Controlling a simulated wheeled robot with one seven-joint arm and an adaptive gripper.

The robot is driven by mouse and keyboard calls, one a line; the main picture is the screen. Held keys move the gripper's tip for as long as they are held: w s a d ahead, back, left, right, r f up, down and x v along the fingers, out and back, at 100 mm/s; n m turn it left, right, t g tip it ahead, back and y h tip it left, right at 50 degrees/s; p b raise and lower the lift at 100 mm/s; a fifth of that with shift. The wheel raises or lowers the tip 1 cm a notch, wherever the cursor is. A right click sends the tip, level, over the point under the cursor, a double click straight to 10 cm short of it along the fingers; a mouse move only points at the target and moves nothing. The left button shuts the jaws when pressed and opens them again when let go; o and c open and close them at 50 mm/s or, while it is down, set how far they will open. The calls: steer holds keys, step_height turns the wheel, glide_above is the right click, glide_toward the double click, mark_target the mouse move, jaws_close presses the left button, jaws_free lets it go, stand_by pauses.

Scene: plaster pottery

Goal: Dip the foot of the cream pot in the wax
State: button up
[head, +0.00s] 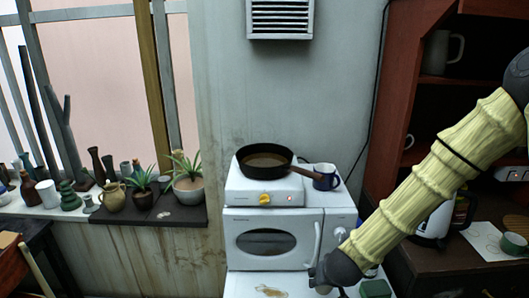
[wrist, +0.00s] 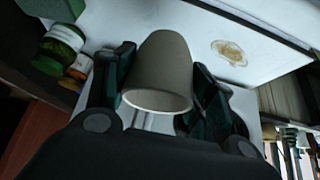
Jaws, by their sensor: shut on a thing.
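The cream pot (wrist: 158,72) is between the two fingers of my gripper (wrist: 161,60) in the wrist view, with its wide rim towards the camera and its narrower end pointing away. My gripper is shut on it. In the head view my arm reaches down to the bottom edge, and I cannot make out the pot there. A dark pan (head: 265,160) with brown wax (head: 266,160) in it sits on a white hotplate (head: 262,188). The hotplate has a yellow knob and a lit red light. My gripper is low and in front of the pan, apart from it.
The hotplate stands on a white microwave (head: 270,245). The pan's brown handle (head: 312,174) points right over a blue mug (head: 326,177). A white surface with a brown stain (head: 270,291) lies below. Potted plants and vases line the left sill (head: 165,212); a red shelf (head: 400,90) stands right.

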step_height(320, 180, up, 10)
steer(key=p, duration=0.8)
steer(key=shift+w+f+p, duration=0.1)
steer(key=shift+p, duration=0.2)
steer(key=shift+f, duration=0.25)
